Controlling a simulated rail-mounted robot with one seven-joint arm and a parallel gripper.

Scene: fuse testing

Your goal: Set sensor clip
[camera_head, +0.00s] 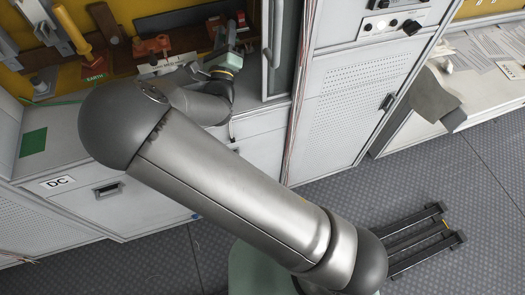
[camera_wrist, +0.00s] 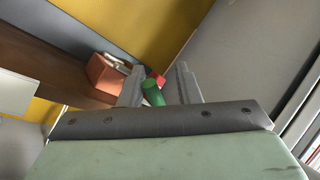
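In the wrist view, the two grey fingers of my gripper (camera_wrist: 160,84) stand apart. A green cylinder-like piece (camera_wrist: 152,93) shows between them, nearer the left finger, with a small red piece (camera_wrist: 158,78) just beyond it. A gap shows on the right finger's side. I cannot tell whether the green piece touches the left finger, or whether it is the sensor clip. In the head view my gripper (camera_head: 229,36) is at the back of the bench, close to the tool wall and cabinet; its fingertips are small and hard to make out.
A yellow-handled tool (camera_head: 73,30) hangs farther left. A grey cabinet (camera_head: 345,95) rises close on the right. A green square (camera_head: 33,142) marks the bench.

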